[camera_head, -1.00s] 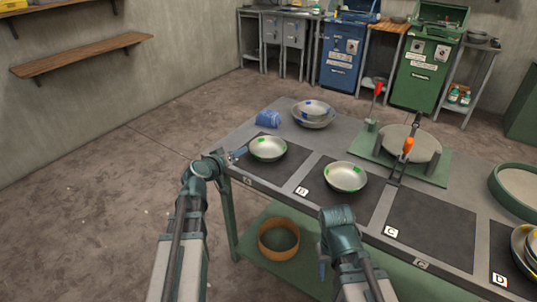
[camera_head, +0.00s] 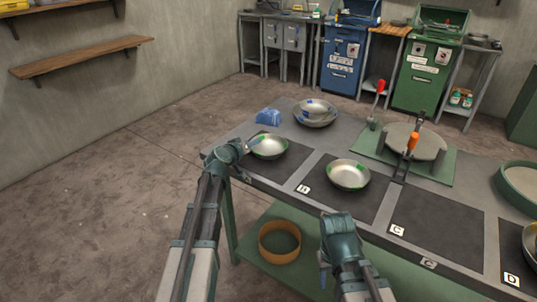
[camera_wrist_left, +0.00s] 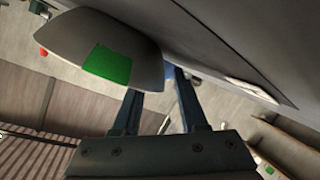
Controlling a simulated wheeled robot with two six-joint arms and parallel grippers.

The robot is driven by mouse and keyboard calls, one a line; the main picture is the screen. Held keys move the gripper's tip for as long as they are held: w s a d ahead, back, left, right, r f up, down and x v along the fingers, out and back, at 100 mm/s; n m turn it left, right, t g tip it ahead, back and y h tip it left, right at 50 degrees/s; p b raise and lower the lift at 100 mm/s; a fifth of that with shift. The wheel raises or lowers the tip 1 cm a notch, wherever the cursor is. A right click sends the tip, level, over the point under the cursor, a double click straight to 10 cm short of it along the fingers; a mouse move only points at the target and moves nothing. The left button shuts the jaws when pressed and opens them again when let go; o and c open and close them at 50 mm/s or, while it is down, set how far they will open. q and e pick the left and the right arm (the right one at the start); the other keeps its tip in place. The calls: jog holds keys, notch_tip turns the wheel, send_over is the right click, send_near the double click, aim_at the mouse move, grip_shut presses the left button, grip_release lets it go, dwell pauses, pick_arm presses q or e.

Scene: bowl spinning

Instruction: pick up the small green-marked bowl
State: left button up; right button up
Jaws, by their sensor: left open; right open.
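The smaller green-marked bowl (camera_head: 270,147) is a metal bowl upright on the left dark mat. A slightly larger-looking green-marked bowl (camera_head: 348,175) stands on the mat to its right. My left gripper (camera_head: 252,146) is open at the left rim of the smaller bowl. In the left wrist view, the bowl (camera_wrist_left: 90,40) with its green patch fills the upper left. One finger is partly hidden by the bowl and the other passes beside its rim; I cannot tell whether they touch it. My right gripper (camera_head: 323,278) is open and empty, low before the table's front edge, its fingers mostly hidden.
Stacked bowls with blue marks (camera_head: 315,112) and a blue item (camera_head: 268,117) stand behind the smaller bowl. A round disc (camera_head: 413,143) on a green base stands further right. The mat by label C (camera_head: 435,225) is empty. A ring (camera_head: 279,243) lies on the lower shelf.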

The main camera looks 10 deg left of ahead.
pick_arm(q)
grip_shut()
dwell(1.4)
